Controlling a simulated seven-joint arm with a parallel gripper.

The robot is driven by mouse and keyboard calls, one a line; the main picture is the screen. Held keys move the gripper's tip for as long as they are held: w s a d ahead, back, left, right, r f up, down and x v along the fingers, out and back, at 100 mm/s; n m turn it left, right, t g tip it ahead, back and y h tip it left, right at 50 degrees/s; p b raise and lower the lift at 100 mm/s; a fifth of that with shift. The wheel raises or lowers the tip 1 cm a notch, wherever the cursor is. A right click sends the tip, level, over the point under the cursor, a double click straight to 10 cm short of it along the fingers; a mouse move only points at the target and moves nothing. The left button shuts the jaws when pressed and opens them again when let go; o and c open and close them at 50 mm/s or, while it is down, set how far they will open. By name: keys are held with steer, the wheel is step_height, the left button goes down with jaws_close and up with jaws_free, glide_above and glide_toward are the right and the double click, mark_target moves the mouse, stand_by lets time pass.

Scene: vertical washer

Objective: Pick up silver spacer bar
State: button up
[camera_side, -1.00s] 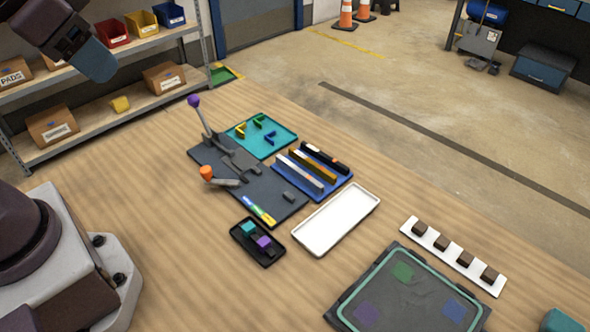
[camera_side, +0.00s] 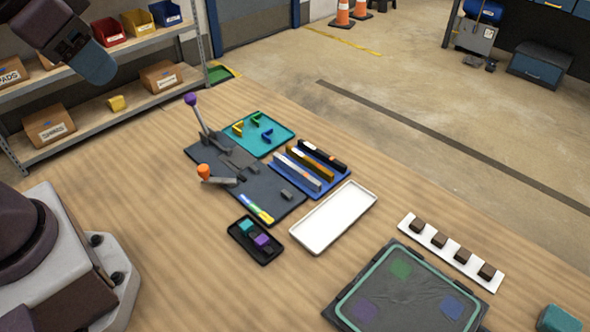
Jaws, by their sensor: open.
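The silver spacer bar (camera_side: 297,172) lies in the blue tray (camera_side: 339,189) near the middle of the camera_side view. It is the leftmost of three parallel bars. A gold bar (camera_side: 310,163) lies beside it, and a black bar (camera_side: 322,156) lies beyond that. Nothing covers the silver bar. Part of my arm shows at the top left, well away from the tray. My gripper's fingers cannot be made out in this view.
A teal tray (camera_side: 279,137) is behind. An empty white tray (camera_side: 318,232) and a small black tray (camera_side: 264,254) are in front.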

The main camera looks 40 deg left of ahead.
steer(key=w+d+f+m+g, duration=0.2)
steer(key=w+f+m+g, duration=0.1)
steer(key=w+f, duration=0.3)
steer(key=w+d+f+m+g, duration=0.2)
steer(key=w+f, duration=0.1)
steer(key=w, duration=0.6)
steer(key=m, duration=1.3)
glide_above(303, 172)
step_height(303, 172, down, 12)
step_height(303, 172, down, 12)
steer(key=shift+f, duration=0.15)
jaws_close()
